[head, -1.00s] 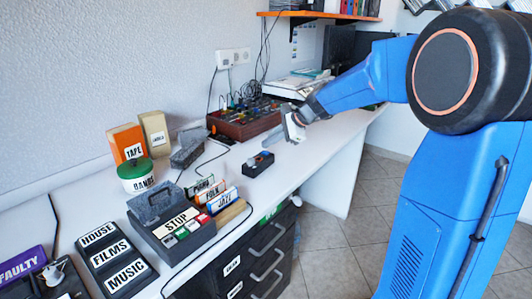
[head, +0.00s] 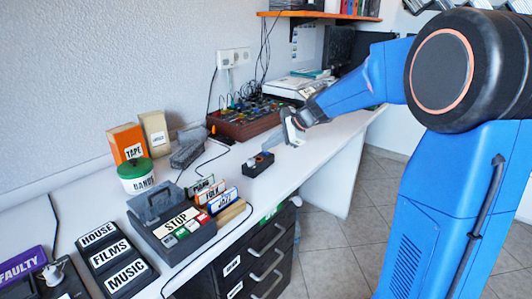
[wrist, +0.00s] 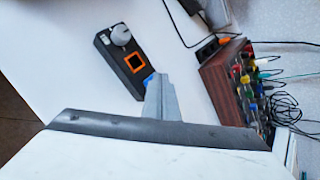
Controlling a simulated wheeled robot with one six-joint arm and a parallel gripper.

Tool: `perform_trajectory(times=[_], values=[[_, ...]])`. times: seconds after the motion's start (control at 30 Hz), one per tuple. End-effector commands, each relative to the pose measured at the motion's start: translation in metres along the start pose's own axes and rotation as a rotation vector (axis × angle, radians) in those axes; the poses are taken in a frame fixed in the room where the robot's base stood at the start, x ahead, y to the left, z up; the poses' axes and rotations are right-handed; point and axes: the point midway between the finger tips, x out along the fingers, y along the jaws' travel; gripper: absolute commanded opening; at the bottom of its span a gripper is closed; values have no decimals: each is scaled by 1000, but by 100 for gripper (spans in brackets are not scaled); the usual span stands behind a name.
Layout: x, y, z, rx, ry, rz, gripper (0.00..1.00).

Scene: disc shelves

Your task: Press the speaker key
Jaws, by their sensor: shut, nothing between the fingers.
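A small black box (head: 258,164) lies on the white desk, below and left of my gripper (head: 272,142) in the head view. In the wrist view the box (wrist: 124,62) shows a grey round knob (wrist: 121,35), a small white key (wrist: 104,39) and a dark key with an orange frame (wrist: 134,62). A bit of blue (wrist: 149,78) shows at its near end, by the tip of my gripper (wrist: 157,82). My gripper is shut and empty. I cannot read any label on the keys, nor tell whether the tip touches the box.
A wooden patch box (head: 243,121) with several coloured plugs and cables stands behind. A grey device (head: 187,152) with a cable is to the left. The desk to the right of the black box is clear.

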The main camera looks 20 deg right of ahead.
Motion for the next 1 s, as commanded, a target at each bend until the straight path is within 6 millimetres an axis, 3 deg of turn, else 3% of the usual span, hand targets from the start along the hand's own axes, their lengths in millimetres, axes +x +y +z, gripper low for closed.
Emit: perform_trajectory(times=[1.0], values=[[-8, -6, 6, 0, 0, 0, 0]])
